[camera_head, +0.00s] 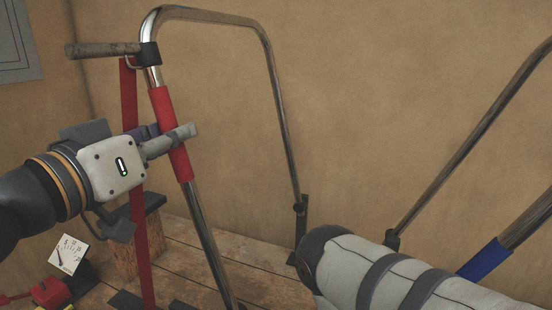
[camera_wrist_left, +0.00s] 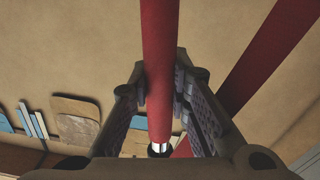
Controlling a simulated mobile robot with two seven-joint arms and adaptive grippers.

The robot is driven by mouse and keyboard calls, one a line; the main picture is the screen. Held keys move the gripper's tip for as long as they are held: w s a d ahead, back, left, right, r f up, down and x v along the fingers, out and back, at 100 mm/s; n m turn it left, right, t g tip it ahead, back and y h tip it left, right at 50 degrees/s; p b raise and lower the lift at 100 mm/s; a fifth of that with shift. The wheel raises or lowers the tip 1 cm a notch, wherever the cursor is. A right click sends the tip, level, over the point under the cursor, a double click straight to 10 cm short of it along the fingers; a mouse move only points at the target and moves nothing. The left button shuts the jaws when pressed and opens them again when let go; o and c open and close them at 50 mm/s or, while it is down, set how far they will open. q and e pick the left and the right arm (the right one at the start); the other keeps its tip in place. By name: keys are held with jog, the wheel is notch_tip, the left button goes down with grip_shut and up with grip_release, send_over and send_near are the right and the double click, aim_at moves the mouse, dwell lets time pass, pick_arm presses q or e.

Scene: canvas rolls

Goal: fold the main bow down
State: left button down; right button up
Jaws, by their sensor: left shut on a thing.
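The steel main bow (camera_head: 278,98) stands upright like a hoop, its far leg meeting a dark bracket (camera_head: 301,215) low down. A red sleeve (camera_head: 163,106) covers part of its near leg. My left gripper (camera_head: 178,145) is shut on this sleeve, with its fingers on both sides of the leg. In the left wrist view the red sleeve (camera_wrist_left: 157,50) runs between the two fingers. My right gripper is out of view.
A red strap (camera_head: 130,105) hangs from a clamp with a worn handle (camera_head: 104,49) at the bow's upper corner. A strapped pale canvas roll (camera_head: 350,265) lies at the lower right. Another bow with a blue sleeve (camera_head: 486,259) leans behind it. A gauge card (camera_head: 67,254) stands lower left.

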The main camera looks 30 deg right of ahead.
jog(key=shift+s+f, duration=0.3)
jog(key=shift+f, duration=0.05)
pick_arm(q)
jog(key=shift+w+a+f+n, duration=0.3)
jog(key=shift+w+a, duration=0.3)
jog(key=shift+w, duration=0.2)
